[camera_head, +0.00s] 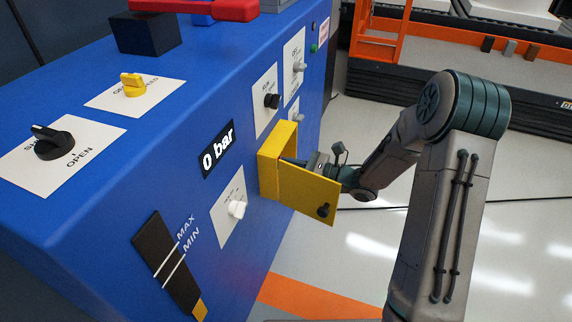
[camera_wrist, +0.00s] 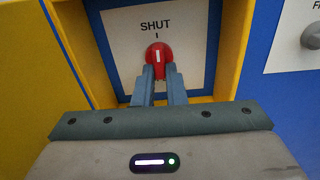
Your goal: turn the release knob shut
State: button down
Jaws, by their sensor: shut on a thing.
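The red release knob (camera_wrist: 159,54) sits on a white plate (camera_wrist: 125,52) inside a yellow box (camera_wrist: 240,55). The word SHUT and a short black tick stand above the knob. A pale line on the knob points up, roughly in line with the tick. My gripper (camera_wrist: 159,76) is shut on the knob, one finger on each side of its lower part. In the head view the yellow box (camera_head: 270,165) has its door (camera_head: 305,192) swung open, and my gripper reaches into it from the right. The knob is hidden there.
The blue tank (camera_head: 130,210) carries a 0 bar display (camera_head: 216,149), a white knob (camera_head: 236,209), a black knob (camera_head: 271,101) and a yellow knob (camera_head: 133,84). The open door stands close below my wrist.

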dwell(0.4)
jog(key=c, duration=1.5)
grip_release()
jog(key=shift+d, duration=0.1)
jog(key=p+v, duration=0.3)
jog(key=v, duration=1)
jog(key=shift+s+d, duration=0.1)
jog(key=shift+d, duration=0.25)
